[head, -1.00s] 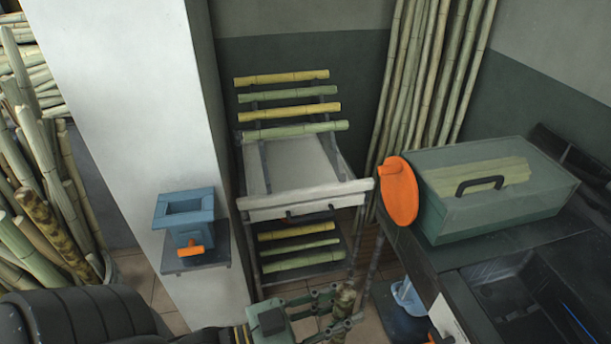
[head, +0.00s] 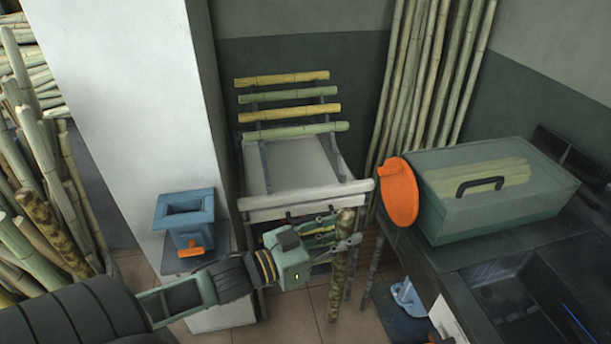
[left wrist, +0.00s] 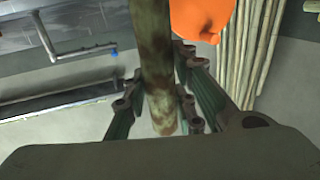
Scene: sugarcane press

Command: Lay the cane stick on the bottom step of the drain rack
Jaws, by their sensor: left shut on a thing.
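The cane stick (head: 341,275) is mottled brown and green and stands nearly upright. My left gripper (head: 343,241) is shut on it, and the stick reaches above and below the fingers. In the left wrist view the cane stick (left wrist: 153,50) runs between the fingers of the left gripper (left wrist: 160,100). The drain rack (head: 305,201) stands by the wall behind the gripper. Several canes lie across its upper steps, above a pale tray. The gripper and stick are in front of its lower part and hide most of the lower steps. My right gripper is not in view.
A blue box-like device (head: 185,222) with an orange part is left of the rack, by a white pillar (head: 130,100). An orange disc (head: 398,190) and a green lidded case (head: 500,205) are at the right. Tall canes (head: 425,90) lean behind. Floor tiles show below.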

